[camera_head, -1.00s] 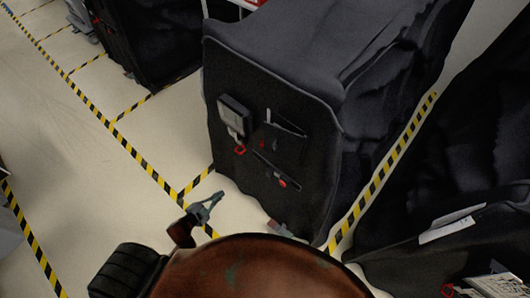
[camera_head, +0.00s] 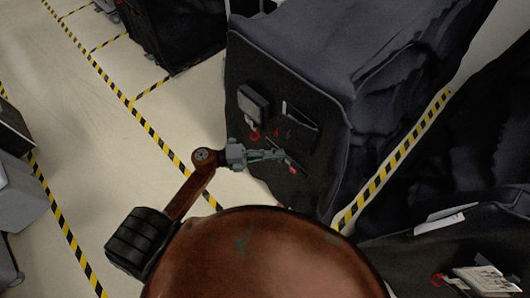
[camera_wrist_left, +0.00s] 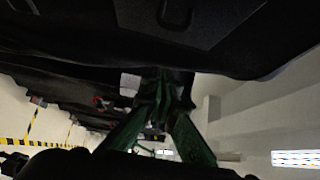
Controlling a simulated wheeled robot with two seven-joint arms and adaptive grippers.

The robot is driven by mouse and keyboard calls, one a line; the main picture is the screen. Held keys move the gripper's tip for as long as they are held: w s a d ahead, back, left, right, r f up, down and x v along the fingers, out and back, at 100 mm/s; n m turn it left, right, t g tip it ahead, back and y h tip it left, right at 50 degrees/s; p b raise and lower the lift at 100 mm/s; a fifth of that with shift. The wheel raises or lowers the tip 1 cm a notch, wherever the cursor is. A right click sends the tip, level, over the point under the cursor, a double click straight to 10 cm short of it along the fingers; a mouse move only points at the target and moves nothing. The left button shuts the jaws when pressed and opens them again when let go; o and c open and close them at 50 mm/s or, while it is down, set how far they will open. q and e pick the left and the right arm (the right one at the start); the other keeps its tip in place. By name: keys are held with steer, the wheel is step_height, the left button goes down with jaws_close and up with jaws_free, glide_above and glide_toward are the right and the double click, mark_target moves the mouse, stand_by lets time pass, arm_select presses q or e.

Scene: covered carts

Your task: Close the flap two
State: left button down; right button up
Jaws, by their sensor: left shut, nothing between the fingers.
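The dark covered cart (camera_head: 290,75) stands in the middle, its front face towards me. On that face are a grey box-like piece (camera_head: 253,103), a dark pocket or flap with a pale edge (camera_head: 299,116), and small red tags (camera_head: 254,135). I cannot tell which piece is flap two. My left gripper (camera_head: 282,155) is shut and empty, in front of the lower part of this face, overlapping a thin strip with a red end (camera_head: 293,169). Contact is unclear. In the left wrist view its green fingers (camera_wrist_left: 160,95) come together below dark cloth (camera_wrist_left: 90,30). My right gripper is out of view.
Another dark covered cart (camera_head: 455,215) stands at the right, with a white label and a paper pouch. A further dark cart (camera_head: 180,30) is at the back left.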

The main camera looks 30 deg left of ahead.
mark_target(282, 136)
arm_select(q)
steer(key=w, duration=0.4)
steer(key=shift+w, duration=0.2)
steer(key=shift+a, duration=0.1)
steer(key=shift+w+a+r+m+g+h+b, duration=0.1)
steer(key=shift+w+a+m+g+h+b, duration=0.2)
steer(key=shift+w+m+g+b, duration=0.35)
steer(key=shift+w+a+m+g+h+b, duration=0.2)
steer(key=shift+w+m+g+h+b, duration=0.2)
steer(key=shift+w+g+b, duration=0.55)
steer(key=shift+s, duration=0.1)
